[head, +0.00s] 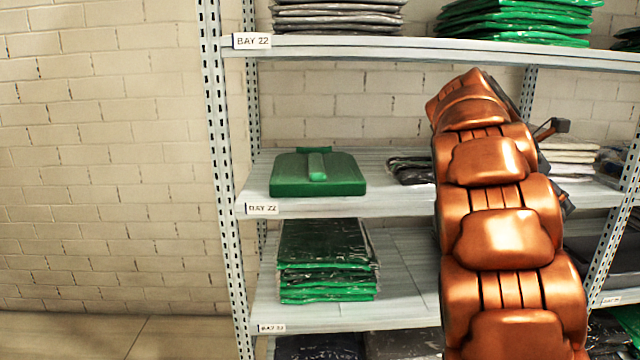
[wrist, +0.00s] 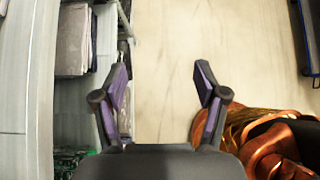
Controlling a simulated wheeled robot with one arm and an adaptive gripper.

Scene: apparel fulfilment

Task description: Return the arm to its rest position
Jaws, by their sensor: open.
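My gripper (wrist: 160,90) is open and empty in the wrist view, its two dark fingers apart over bare floor. In the head view my copper-coloured arm rises in front of the right part of the shelving, and a small dark part of its far end shows behind it at the right. The fingertips are hidden there. The shelf rack (head: 340,47) stands in front of me, and in the wrist view it lies to the left of my gripper.
A green case-like item (head: 317,174) lies on the middle shelf. A stack of green bagged garments (head: 327,262) sits on the shelf below. My arm hides part of the shelves. Pale floor (wrist: 180,30) is open beneath the gripper. A blue-edged object (wrist: 306,38) stands at upper right.

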